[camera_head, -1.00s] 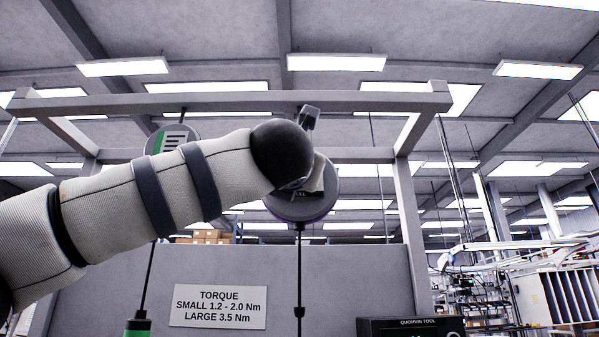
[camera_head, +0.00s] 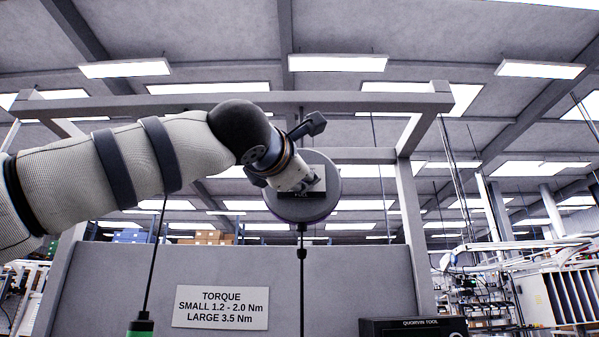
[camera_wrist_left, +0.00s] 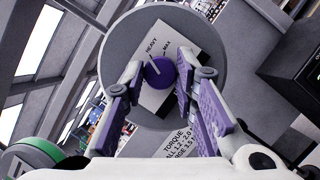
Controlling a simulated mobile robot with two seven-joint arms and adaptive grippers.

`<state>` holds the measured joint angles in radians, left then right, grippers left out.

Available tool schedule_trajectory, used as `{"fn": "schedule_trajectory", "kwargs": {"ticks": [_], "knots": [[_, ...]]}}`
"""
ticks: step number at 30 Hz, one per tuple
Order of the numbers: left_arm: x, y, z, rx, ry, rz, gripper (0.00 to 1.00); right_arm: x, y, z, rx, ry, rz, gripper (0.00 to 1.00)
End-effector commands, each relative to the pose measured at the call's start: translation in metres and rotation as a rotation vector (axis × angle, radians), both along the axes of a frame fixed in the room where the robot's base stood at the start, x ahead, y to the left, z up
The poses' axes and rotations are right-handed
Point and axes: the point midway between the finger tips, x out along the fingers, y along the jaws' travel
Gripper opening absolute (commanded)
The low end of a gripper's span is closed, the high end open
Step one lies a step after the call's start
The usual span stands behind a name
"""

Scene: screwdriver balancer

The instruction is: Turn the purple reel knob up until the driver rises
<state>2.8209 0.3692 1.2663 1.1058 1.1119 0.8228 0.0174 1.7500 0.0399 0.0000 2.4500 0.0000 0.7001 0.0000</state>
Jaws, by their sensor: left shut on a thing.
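The purple reel knob (camera_wrist_left: 161,73) sits at the middle of the grey round reel (camera_wrist_left: 205,35) in the left wrist view, over a white label reading "HEAVY" and "MAX". My left gripper (camera_wrist_left: 160,68) has its purple-padded fingers on both sides of the knob, shut on it. In the head view the left gripper (camera_head: 312,188) is against the face of the reel (camera_head: 325,205), and the knob is hidden there. A dark cord (camera_head: 302,290) with a small dark stop (camera_head: 302,254) hangs from this reel. Its driver is out of view below. My right gripper is not in view.
A grey frame (camera_head: 415,215) surrounds the reels. A torque sign (camera_head: 221,308) is on the grey panel behind. A green-topped tool (camera_head: 141,326) hangs on another cord at left. A black "QUORVIN TOOL" box (camera_head: 412,327) stands at lower right.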

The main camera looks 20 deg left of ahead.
Motion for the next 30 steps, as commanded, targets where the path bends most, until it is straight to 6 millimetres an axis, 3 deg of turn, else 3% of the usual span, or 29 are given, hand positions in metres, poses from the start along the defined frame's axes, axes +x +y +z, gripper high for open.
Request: {"fn": "schedule_trajectory", "kwargs": {"ticks": [14,15,17,26,30], "knots": [[-0.001,0.001,0.001,0.014,0.002,0.001,0.0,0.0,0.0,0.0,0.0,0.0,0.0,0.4],[-0.001,0.001,0.001,0.014,0.002,0.001,0.31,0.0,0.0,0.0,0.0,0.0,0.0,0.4],[-0.001,0.001,0.001,0.014,0.002,0.001,0.44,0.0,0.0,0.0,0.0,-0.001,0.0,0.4],[-0.001,0.0,0.0,0.014,0.003,0.001,0.46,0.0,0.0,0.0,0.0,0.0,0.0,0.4],[-0.017,0.001,-0.002,0.016,0.002,-0.001,0.46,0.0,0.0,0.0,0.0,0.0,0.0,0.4]]}}
